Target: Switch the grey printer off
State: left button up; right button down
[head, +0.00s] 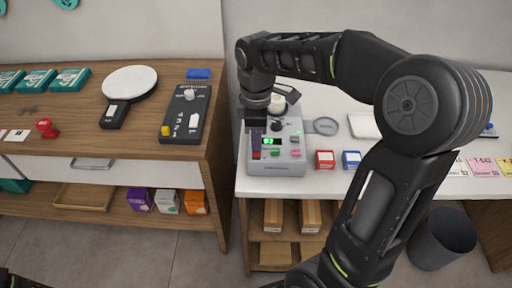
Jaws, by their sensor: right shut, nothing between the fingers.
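The grey printer (287,165) stands at the left end of the white counter. Its small display (269,141) is lit green, and small coloured buttons sit on its top face. A red part (256,155) shows at the left of the top face; whether it is a switch or a button I cannot tell. My right gripper (257,142) is shut and empty, pointing down over the left part of the printer, just behind the red part. Whether it touches the printer I cannot tell. The gripper hides part of the printer's left side. My left gripper is out of view.
A red box (325,160) and a blue box (351,160) stand right of the printer. A wooden counter (110,142) at left holds a black control panel (187,113) and a white round plate (130,83). A gap separates the counters. A grey bin (442,240) stands at right.

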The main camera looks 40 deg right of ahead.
jog(key=shift+f+b, duration=0.75)
jog(key=shift+f, duration=0.3)
dwell(0.9)
jog(key=shift+r, duration=0.1)
notch_tip(320, 180, up, 7)
jog(key=p, duration=0.6)
dwell(0.5)
